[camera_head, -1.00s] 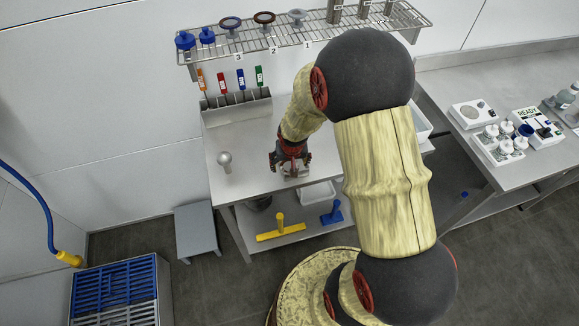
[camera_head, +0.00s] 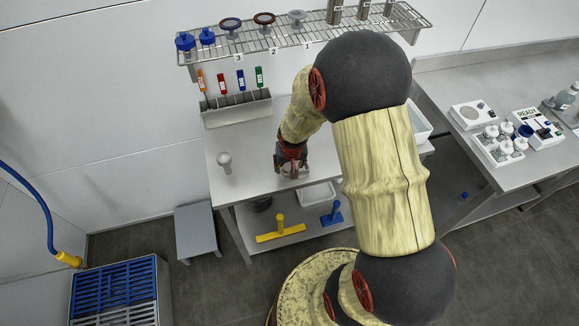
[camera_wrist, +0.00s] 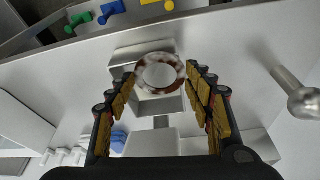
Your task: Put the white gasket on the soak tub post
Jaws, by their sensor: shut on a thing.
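In the wrist view a white ring gasket (camera_wrist: 142,77) with brown stains lies between the tips of my gripper (camera_wrist: 160,76), which is shut on it. Behind the ring is a grey metal block or holder on the steel table; whether they touch I cannot tell. In the head view my gripper (camera_head: 291,171) is low over the table's front edge and largely hides the gasket. A white tub (camera_head: 421,124) is partly hidden behind my arm. I cannot make out a post in it.
A round-topped metal post (camera_head: 225,162) stands left of my gripper, and also shows in the wrist view (camera_wrist: 299,92). A tool holder (camera_head: 236,108) is behind. The wire shelf (camera_head: 340,30) with flanged parts hangs above. A side bench (camera_head: 500,90) stands right.

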